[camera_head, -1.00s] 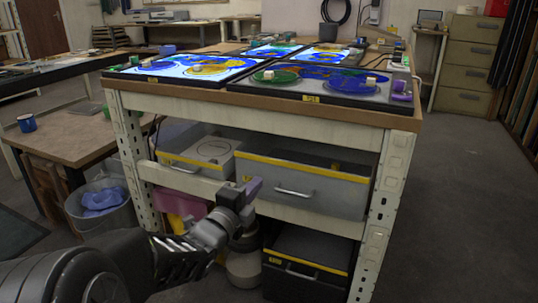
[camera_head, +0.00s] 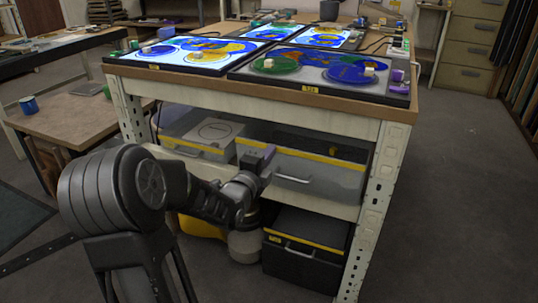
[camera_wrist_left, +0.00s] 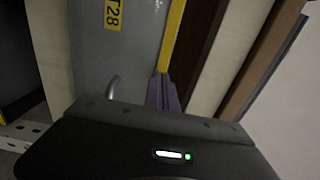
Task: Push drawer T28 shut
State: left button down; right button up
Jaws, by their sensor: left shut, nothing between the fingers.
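Drawer T28 (camera_head: 318,177) is the wide grey drawer with a yellow top strip and a metal handle, under the workbench. It stands partly open, with its dark inside showing behind the strip. In the left wrist view its grey front (camera_wrist_left: 88,60) shows the T28 label beside the yellow strip. My left gripper (camera_head: 267,158) is shut and empty, its purple fingertips at the upper left of the drawer front, left of the handle. In the wrist view the fingertips (camera_wrist_left: 163,92) are by the yellow strip; I cannot tell whether they touch it. My right gripper is out of view.
The workbench top (camera_head: 250,85) with glass paint panels overhangs the drawers. A smaller grey drawer (camera_head: 200,140) is at the left, and a black drawer (camera_head: 300,258) is below. A pale container (camera_head: 244,246) stands under my left gripper. Open floor lies to the right.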

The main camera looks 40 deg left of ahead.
pick_arm(q)
jog(key=shift+w, duration=0.1)
jog(key=b+x, duration=0.1)
jog(key=x, duration=0.1)
jog(key=b+x, duration=0.1)
jog(key=x, duration=0.1)
jog(key=shift+a+r+b, duration=0.15)
jog(key=shift+r+b, duration=0.15)
dwell(0.4)
